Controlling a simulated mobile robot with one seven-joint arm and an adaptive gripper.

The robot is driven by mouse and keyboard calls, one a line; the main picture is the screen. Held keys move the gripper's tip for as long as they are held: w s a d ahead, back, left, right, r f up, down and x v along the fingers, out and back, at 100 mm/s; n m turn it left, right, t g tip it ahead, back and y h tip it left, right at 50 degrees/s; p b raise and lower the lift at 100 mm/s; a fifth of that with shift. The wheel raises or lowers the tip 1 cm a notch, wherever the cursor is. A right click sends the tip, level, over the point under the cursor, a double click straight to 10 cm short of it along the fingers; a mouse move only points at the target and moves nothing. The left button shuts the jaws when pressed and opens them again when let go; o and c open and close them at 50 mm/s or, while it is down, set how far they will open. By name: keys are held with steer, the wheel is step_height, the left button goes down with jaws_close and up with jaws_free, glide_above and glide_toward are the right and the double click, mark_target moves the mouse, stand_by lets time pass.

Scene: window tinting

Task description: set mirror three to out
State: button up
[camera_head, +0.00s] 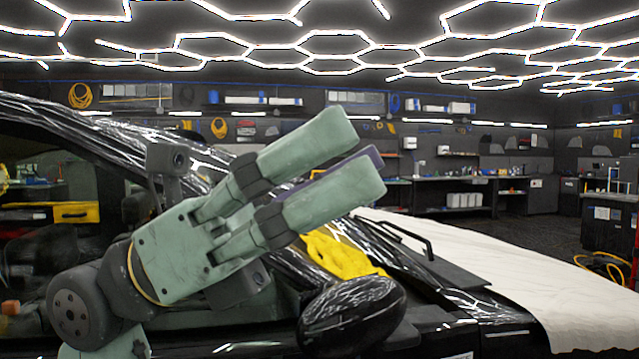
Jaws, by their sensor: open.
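A glossy black side mirror (351,322) sits on the near side of a black car, at the bottom centre. It is the only mirror I can make out. Its glass does not show, and I cannot tell whether it is folded in or out. My gripper (352,158) is large in front of the car, above the mirror and apart from it in the picture. Its two pale green fingers point up and to the right and are open. A purple strip (375,153) shows behind the fingers; I cannot tell what it belongs to.
A yellow cloth (342,256) lies at the base of the windshield. A white cover (500,272) lies over the hood. Workbenches (452,188) with tools stand along the far wall. Open floor (525,232) shows beyond the hood.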

steer(key=shift+s+a+m+g+h, duration=0.35)
steer(key=shift+s+a, duration=0.2)
steer(key=shift+a, duration=0.2)
